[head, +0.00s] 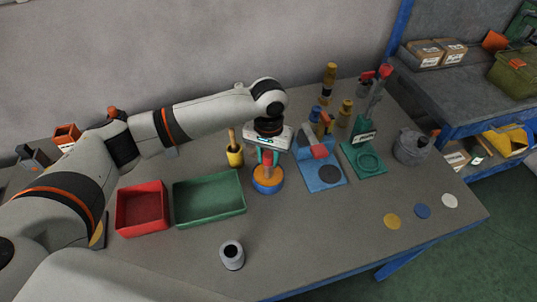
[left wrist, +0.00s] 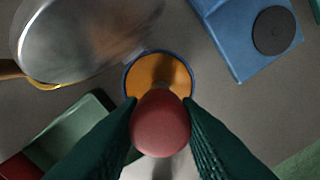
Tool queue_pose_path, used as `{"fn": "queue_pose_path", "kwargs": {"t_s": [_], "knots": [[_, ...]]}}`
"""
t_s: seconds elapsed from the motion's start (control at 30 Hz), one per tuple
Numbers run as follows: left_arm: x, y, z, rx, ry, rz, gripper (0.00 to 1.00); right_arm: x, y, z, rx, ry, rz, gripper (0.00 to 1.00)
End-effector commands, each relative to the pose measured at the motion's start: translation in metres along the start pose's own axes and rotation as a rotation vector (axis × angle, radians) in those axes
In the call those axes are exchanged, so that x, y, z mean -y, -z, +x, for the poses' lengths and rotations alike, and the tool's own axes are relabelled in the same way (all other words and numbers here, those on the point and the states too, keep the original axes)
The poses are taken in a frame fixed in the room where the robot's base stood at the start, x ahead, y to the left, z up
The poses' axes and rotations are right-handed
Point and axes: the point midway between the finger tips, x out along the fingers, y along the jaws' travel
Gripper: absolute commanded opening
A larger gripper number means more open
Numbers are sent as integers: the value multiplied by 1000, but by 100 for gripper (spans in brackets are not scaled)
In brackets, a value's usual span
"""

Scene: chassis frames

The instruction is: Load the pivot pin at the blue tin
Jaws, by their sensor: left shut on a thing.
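My left gripper (head: 267,158) is shut on the pivot pin, whose round red head (left wrist: 160,122) sits between the two dark green fingers in the left wrist view. The blue tin (head: 268,188) stands on the table right below the gripper; it has a blue rim and an orange inside. The tin also shows in the left wrist view (left wrist: 150,75), just beyond the pin's head. The pin's lower end is mostly hidden by its head, and I cannot tell whether it touches the tin. My right gripper is out of view.
A yellow cup (head: 235,158) with a wooden handle stands close behind-left of the tin. A green tray (head: 210,213) and a red tray (head: 142,226) lie left. A blue fixture (head: 325,183) and green stand (head: 376,168) are right. A grey cylinder (head: 232,262) stands in front.

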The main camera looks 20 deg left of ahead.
Motion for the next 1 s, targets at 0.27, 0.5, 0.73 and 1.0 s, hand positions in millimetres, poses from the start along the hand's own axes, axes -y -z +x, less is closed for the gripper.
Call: {"fn": "queue_pose_path", "kwargs": {"t_s": [0.27,0.5,0.73,1.0], "knots": [[0,0,0,0,1,0,6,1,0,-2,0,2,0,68],[0,0,0,-1,1,0,6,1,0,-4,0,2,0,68],[0,0,0,-1,0,0,6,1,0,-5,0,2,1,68],[0,0,1,-1,0,1,6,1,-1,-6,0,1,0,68]]}}
